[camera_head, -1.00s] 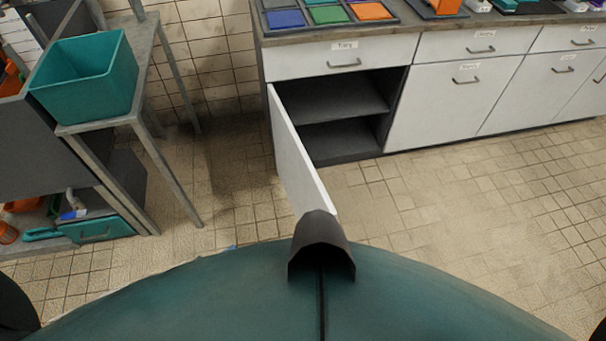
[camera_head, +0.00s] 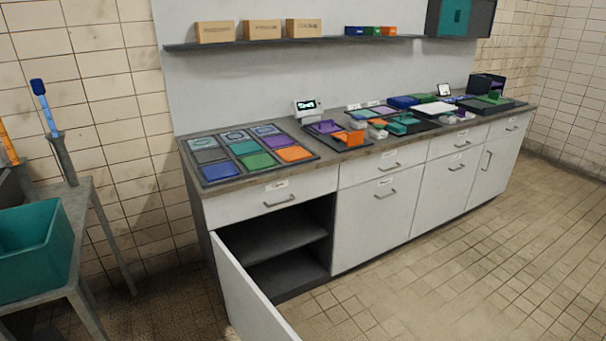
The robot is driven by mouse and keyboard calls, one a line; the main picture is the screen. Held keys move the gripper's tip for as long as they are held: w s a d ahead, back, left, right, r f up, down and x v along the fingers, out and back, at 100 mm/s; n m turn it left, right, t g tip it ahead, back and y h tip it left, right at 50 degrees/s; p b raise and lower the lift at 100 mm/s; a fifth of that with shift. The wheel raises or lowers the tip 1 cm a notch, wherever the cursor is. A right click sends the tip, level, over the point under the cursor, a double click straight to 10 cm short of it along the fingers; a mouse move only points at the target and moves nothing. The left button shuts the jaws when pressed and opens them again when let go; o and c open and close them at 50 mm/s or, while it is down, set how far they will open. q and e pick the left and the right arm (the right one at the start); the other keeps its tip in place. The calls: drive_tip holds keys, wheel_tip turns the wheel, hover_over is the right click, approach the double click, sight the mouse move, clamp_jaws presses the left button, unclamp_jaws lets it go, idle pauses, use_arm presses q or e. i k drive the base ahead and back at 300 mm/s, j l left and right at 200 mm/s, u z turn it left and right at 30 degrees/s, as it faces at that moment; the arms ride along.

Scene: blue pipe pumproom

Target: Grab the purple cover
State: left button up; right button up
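Several flat purple pieces lie on the counter (camera_head: 362,160); I cannot tell which one is the purple cover. One purple piece (camera_head: 325,126) lies on a dark tray near an orange part (camera_head: 352,137). Another purple piece (camera_head: 266,130) sits in the back right compartment of the divided tray (camera_head: 290,165) at the counter's left end. A smaller purple patch (camera_head: 381,110) shows farther right. Neither of my grippers is in view.
A cabinet door (camera_head: 246,292) stands open below the counter's left end, jutting into the floor space. A metal table with a teal bin (camera_head: 35,250) stands at left. A shelf (camera_head: 290,42) with boxes hangs above the counter. The tiled floor (camera_head: 455,265) at right is clear.

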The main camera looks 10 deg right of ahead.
sight(328, 128)
drive_tip(key=l+z, duration=0.1)
drive_tip(key=l, duration=0.5)
drive_tip(key=i+l+z, duration=0.1)
drive_tip(key=l, duration=0.55)
drive_tip(key=i+l+z, duration=0.4)
drive_tip(key=i+l, duration=0.35)
drive_tip(key=i, duration=0.15)
